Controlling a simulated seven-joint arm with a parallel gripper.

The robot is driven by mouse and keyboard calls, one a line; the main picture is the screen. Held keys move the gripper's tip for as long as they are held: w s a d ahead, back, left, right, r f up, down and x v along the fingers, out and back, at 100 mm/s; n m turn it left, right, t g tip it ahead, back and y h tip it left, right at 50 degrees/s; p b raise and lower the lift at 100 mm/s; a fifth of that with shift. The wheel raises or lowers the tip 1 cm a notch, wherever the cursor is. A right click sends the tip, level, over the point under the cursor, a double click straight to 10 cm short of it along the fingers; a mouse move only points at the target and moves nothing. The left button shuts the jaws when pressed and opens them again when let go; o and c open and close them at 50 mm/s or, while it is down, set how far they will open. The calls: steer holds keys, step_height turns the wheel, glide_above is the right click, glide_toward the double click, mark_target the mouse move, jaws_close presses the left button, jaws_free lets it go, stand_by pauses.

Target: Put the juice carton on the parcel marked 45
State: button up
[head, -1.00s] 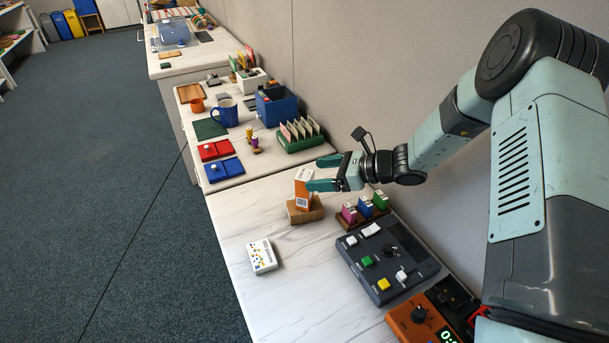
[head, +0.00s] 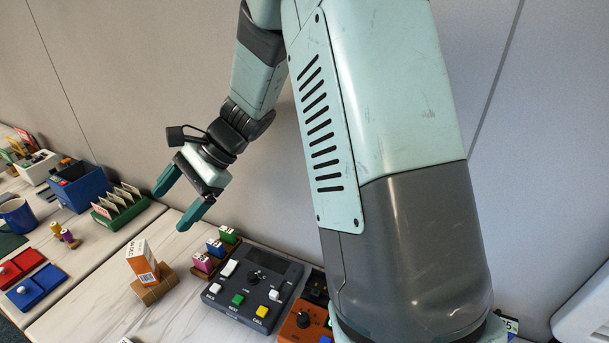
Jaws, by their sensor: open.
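The orange and white carton (head: 142,262), seemingly the juice carton, stands on a small brown parcel (head: 157,289) on the white marbled table. No number can be read on this parcel. A small pale label ending in what looks like a 5 (head: 511,325) shows at the lower right; what bears it is mostly hidden by my arm. My gripper (head: 175,204) is open and empty. Its teal fingers are apart from the carton, appearing above it and slightly to the right.
A holder with pink, blue and green blocks (head: 216,251) stands right of the parcel. A dark button panel (head: 253,288) and an orange device (head: 305,327) lie farther right. A green card rack (head: 122,207) and blue bin (head: 80,188) stand at left. The wall is close behind.

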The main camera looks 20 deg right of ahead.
steer(key=s+d+r+n+t+h, duration=0.3)
steer(key=s+d+r, duration=0.5)
steer(key=s, duration=0.3)
steer(key=s+d+r+n+t+h, duration=0.3)
steer(key=s+d+r+n+h, duration=0.3)
steer(key=s, duration=0.5)
steer(key=d+r+n, duration=0.2)
steer(key=d, duration=0.1)
steer(key=shift+s+t+h, duration=0.2)
steer(key=shift+t+h, duration=0.1)
steer(key=shift+t, duration=0.1)
steer(key=shift+r, duration=0.1)
